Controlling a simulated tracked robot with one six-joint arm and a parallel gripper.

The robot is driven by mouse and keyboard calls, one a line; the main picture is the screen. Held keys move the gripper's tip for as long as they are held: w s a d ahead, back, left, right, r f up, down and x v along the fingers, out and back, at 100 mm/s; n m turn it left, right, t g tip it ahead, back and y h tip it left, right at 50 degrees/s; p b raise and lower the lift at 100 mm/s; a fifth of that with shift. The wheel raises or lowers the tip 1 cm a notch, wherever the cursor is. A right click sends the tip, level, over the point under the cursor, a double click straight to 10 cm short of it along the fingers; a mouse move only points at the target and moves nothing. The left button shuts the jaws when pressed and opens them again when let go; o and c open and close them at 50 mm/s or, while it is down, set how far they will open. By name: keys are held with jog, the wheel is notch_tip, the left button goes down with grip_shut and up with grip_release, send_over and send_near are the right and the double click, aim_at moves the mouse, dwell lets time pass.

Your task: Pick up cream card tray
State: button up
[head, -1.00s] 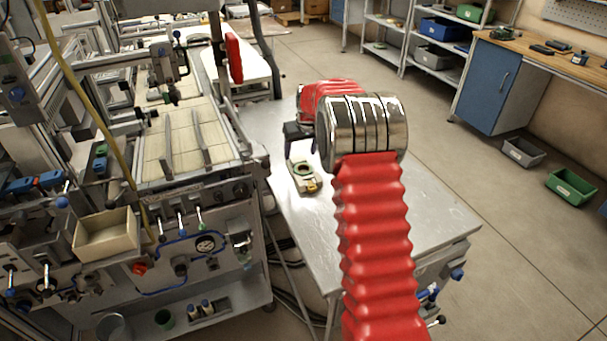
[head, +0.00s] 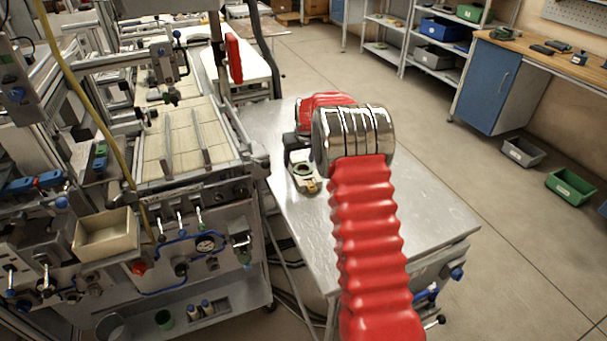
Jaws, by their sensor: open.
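A small cream tray (head: 304,170) lies on the metal table, with a dark green ring on it and an orange-yellow part at its near end. My gripper (head: 297,152) shows only as a dark piece at the end of my red and chrome arm, over the tray's far end. Its jaws are open. My wrist hides most of the gripper and the right side of the tray's far end. I cannot tell whether the fingers touch the tray.
The metal table (head: 410,210) is clear to the right and front of the tray. A machine with a slatted bed (head: 185,140) stands close on the left, with a cream open box (head: 106,234) on its front. A blue cabinet (head: 487,88) stands far right.

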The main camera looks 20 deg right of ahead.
jog(key=shift+c, duration=0.4)
jog(key=c, duration=1.2)
